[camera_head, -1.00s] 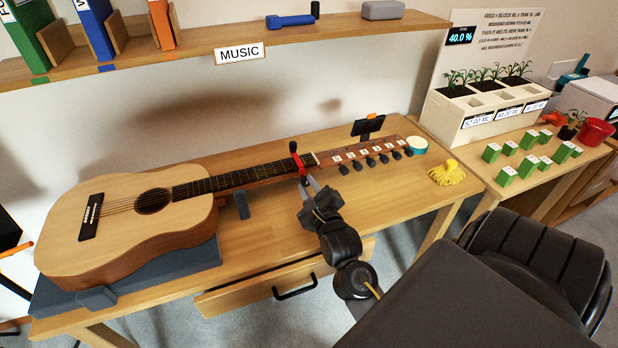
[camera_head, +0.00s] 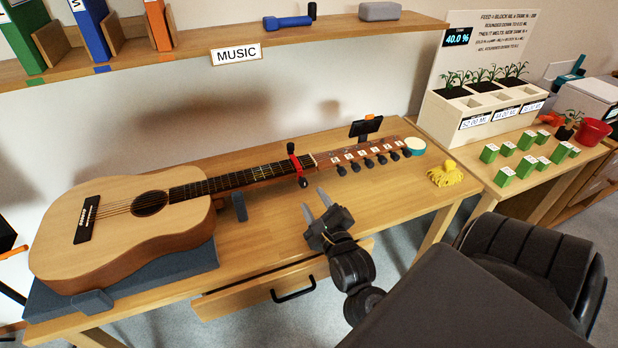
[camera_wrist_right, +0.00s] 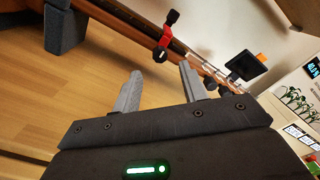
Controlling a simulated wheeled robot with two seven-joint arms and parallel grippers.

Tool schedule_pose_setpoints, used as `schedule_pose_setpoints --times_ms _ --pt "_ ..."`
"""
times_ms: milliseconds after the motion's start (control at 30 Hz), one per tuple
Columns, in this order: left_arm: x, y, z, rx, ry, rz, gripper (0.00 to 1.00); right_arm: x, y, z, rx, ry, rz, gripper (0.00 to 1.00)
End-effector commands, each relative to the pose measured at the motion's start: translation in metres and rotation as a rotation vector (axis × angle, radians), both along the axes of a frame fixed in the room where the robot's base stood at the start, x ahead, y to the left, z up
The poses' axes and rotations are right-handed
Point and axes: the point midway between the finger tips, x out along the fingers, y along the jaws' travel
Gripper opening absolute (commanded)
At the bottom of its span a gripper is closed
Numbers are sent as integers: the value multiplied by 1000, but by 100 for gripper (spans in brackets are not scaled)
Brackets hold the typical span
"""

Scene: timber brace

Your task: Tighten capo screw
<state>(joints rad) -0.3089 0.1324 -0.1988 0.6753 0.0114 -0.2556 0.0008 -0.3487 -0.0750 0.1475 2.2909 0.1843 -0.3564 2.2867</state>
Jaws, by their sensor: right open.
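A red capo (camera_head: 296,165) with black ends sits across the neck of the acoustic guitar (camera_head: 150,228), near the headstock. In the right wrist view the capo (camera_wrist_right: 165,38) is beyond the fingers, with a dark knob above the neck and another dark end below it. My right gripper (camera_head: 316,203) is open and empty, over the table, in front of the neck and apart from the capo. Its two grey fingers also show in the right wrist view (camera_wrist_right: 160,85). My left gripper is not in view.
The guitar body lies on a dark grey pad (camera_head: 150,276), and a grey neck rest (camera_head: 240,206) supports the neck. A small black device (camera_head: 366,127) stands behind the headstock. A yellow object (camera_head: 445,174) lies at the table's right. The drawer (camera_head: 270,286) is partly open.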

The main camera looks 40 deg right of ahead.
Motion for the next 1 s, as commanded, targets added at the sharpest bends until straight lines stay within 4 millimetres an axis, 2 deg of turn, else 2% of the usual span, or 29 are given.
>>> schedule_pose_setpoints --times_ms 133,333,1000 --pt "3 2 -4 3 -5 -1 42 -27 9 -2 1 1 0 43" --pt "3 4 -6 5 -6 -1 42 -46 16 -1 1 1 0 43" --pt "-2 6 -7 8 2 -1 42 -49 17 0 0 0 0 43"
